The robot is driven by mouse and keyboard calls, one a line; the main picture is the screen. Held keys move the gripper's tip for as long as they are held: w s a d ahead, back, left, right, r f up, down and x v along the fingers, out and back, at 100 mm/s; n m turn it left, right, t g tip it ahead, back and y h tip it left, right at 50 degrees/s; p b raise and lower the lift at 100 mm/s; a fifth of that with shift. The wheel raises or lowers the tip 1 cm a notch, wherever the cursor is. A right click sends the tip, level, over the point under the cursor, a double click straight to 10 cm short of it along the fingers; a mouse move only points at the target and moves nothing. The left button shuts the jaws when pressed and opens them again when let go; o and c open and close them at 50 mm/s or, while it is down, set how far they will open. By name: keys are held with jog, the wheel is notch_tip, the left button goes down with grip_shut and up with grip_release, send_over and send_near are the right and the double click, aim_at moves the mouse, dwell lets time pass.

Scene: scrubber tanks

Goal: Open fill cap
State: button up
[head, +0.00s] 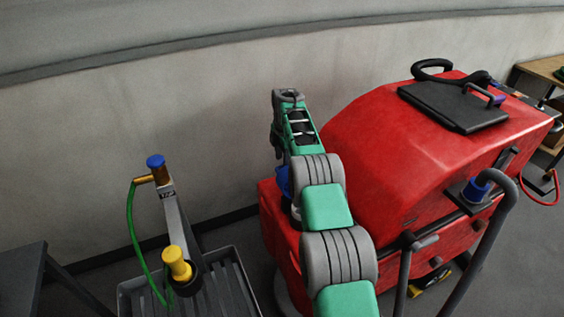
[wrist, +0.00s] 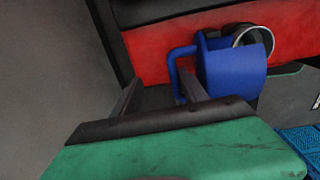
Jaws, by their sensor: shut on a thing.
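The red scrubber tank (head: 375,140) fills the right half of the head view. A blue cap-like part (head: 283,182) shows at its left end, partly hidden by my arm. In the wrist view the blue part (wrist: 232,72) is large, with a bent blue handle (wrist: 175,72) on its left. A pale metal ring (wrist: 268,36) with a dark inside shows at its upper right; I cannot tell how far the cap is open. My gripper (wrist: 160,80) has its dark fingers at the handle and is shut on it. The exact contact is unclear.
Another blue part (head: 477,187) sits on the tank's right side near a grey rail (head: 487,235). A grey basin (head: 230,275) with a yellow-topped fitting (head: 176,263) and a green hose (head: 131,235) stands left. A wall (head: 200,100) runs behind.

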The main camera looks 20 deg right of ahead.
notch_tip(320, 180, up, 7)
jog(key=shift+s+a, duration=0.1)
dwell(0.3)
